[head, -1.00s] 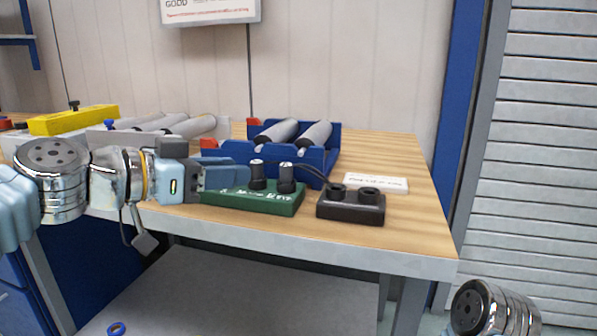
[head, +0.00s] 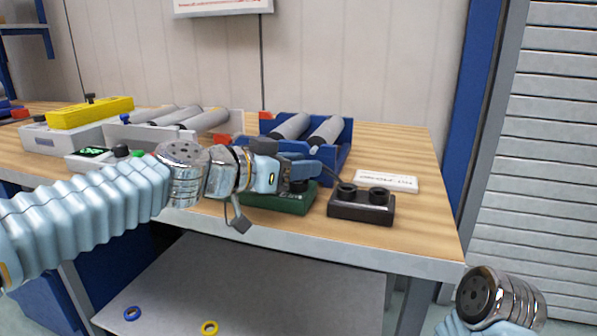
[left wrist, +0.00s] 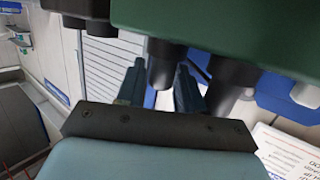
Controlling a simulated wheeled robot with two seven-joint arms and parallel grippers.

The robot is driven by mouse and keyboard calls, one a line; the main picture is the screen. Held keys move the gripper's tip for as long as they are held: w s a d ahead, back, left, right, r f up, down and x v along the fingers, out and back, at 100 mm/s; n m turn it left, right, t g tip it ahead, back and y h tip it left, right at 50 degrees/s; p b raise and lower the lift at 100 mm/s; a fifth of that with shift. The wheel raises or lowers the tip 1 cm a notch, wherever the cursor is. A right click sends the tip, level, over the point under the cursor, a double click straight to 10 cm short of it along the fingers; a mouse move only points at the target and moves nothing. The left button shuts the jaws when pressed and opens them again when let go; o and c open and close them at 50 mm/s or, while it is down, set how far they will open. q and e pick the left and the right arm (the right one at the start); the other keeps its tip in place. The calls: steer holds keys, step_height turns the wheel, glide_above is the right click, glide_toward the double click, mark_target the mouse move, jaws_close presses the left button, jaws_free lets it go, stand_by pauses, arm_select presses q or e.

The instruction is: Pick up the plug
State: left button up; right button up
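A green box (head: 278,203) with raised lettering stands near the table's front edge and carries black plugs. One black plug (left wrist: 161,62) shows in the left wrist view, between the two fingers of my left gripper (left wrist: 160,88). The fingers stand apart on either side of it, and no firm contact shows. A second black plug (left wrist: 232,78) is to the right of the fingers there. In the head view my left gripper (head: 312,165) is over the green box and hides part of it and its plugs. My right gripper is out of the picture; only its arm shows at bottom right.
A black block with two round sockets (head: 360,209) sits just right of the green box. A blue holder (head: 337,165) with grey cylinders stands behind. A white label card (head: 387,181) lies at the right. The table's right front is clear.

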arm_select(q)
jaws_close()
steer(key=shift+r, duration=0.55)
step_height(320, 180, up, 3)
steer(key=shift+s+f+p, duration=0.1)
steer(key=shift+s+p, duration=0.05)
steer(key=shift+p, duration=0.4)
steer(key=s+a+r, duration=0.3)
steer(key=s+r, duration=0.6)
steer(key=s, duration=0.4)
steer(key=shift+s, duration=0.2)
